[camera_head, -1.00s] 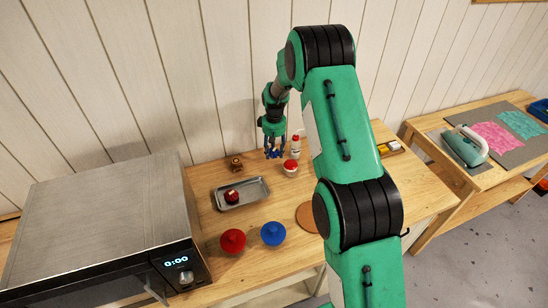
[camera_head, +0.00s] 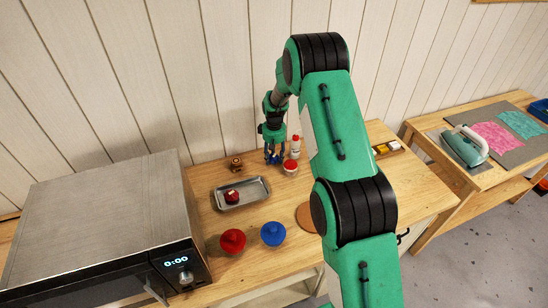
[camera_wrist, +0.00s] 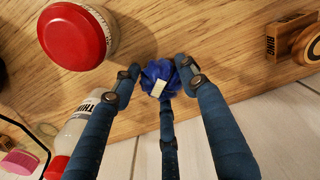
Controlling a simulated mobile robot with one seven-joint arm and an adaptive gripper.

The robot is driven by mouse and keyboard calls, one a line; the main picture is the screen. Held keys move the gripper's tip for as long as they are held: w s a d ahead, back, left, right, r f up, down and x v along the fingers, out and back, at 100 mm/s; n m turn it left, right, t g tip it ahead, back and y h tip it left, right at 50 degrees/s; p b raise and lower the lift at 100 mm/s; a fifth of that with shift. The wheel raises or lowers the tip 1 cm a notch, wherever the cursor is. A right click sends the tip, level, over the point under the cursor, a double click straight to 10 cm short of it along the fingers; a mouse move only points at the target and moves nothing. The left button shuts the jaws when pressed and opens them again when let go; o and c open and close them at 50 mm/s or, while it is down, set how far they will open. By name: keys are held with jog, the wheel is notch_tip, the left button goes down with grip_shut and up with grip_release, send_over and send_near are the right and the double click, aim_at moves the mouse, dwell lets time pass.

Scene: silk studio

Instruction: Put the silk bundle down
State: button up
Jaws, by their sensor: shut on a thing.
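A blue silk bundle (camera_wrist: 160,72) with a pale tag sits between the fingertips of my gripper (camera_wrist: 158,88) in the wrist view. The fingers are shut on it. In the head view my gripper (camera_head: 274,158) points down over the back of the wooden table (camera_head: 300,198), right of the metal tray. The bundle is mostly hidden by the fingers there. I cannot tell whether it touches the table. A red bundle (camera_head: 232,196) lies in the metal tray (camera_head: 258,190).
A red-lidded jar (camera_head: 291,167) and a white bottle (camera_head: 296,146) stand close right of my gripper. A small wooden stamp (camera_head: 236,164) stands to its left. Red (camera_head: 232,241) and blue (camera_head: 273,234) lidded pots stand in front. A steel oven (camera_head: 100,215) fills the left.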

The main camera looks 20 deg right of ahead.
aim_at(274, 155)
jog(key=o, duration=1.1)
jog(key=shift+o, duration=0.2)
notch_tip(274, 155, up, 12)
jog(key=shift+r, duration=0.1)
dwell(0.3)
